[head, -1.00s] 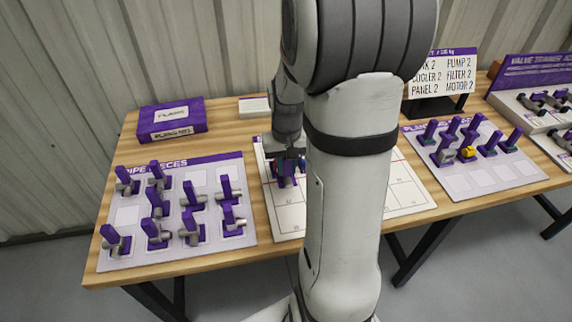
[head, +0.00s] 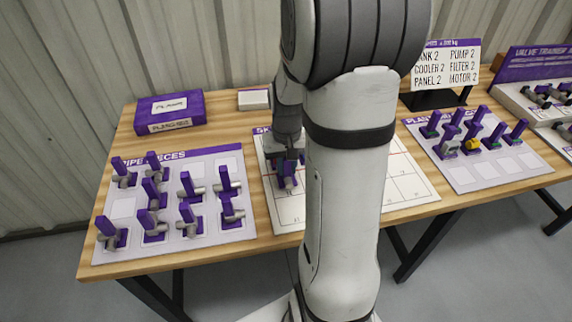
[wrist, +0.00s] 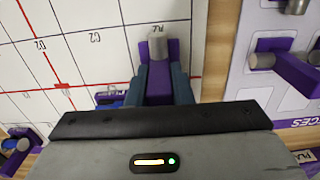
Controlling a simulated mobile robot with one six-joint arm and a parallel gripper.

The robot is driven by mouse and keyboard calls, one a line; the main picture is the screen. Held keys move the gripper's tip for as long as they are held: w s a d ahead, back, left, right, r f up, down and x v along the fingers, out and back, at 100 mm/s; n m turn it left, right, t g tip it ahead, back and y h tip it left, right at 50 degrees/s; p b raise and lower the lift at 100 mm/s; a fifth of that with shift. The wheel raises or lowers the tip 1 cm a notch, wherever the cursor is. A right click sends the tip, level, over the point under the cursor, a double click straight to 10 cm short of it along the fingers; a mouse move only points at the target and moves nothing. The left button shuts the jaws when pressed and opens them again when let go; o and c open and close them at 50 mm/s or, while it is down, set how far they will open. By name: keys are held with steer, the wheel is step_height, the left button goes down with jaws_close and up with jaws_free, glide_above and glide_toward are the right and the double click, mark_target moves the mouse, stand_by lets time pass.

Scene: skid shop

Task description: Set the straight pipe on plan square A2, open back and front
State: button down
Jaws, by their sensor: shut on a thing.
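My gripper (head: 287,160) is over the left part of the white skid plan sheet (head: 288,213). It is shut on a piece with a purple upright handle (wrist: 160,85) and a short grey pipe (wrist: 157,47). In the wrist view the fingers stand on both sides of the handle. The held piece is over a square at the sheet's edge on the pipe board's side; its label is partly covered. I cannot tell whether the piece touches the sheet.
The pipe pieces board (head: 120,252) with several purple-handled pieces lies close on the left. Another purple and blue piece (wrist: 110,97) shows near my gripper, partly hidden. The plant pieces board (head: 520,175) is at right. A purple box (head: 170,110) stands behind. My arm hides the sheet's middle.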

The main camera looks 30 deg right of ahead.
steer(key=shift+f+b, duration=0.6)
steer(key=shift+f, duration=0.1)
stand_by(0.6)
steer(key=c, duration=1.2)
jaws_free()
steer(key=shift+r, duration=0.25)
steer(key=shift+r+p, duration=0.4)
steer(key=shift+p, duration=0.15)
steer(key=shift+r+p, duration=2.7)
steer(key=shift+r, duration=0.85)
